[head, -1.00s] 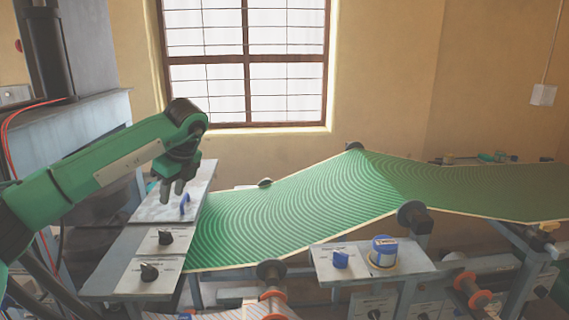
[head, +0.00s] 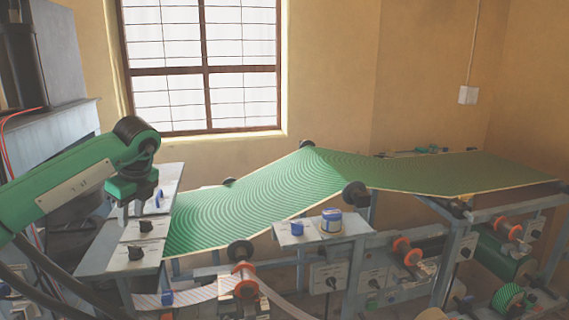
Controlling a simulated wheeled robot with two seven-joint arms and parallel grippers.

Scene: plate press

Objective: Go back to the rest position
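My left arm comes in from the left edge, and its gripper (head: 124,208) points down over the grey control panel. It is beside a blue switch (head: 158,197) and above a black knob (head: 146,225). It looks apart from both, and I see nothing held in it. The fingers are small and dark here, so their opening is unclear. My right gripper is out of view.
A long green patterned sheet (head: 270,200) runs over rollers to the right. A second black knob (head: 136,252) is lower on the panel. A small panel (head: 345,231) carries a blue switch and a blue-topped round part. A grey press body (head: 50,135) stands at the left.

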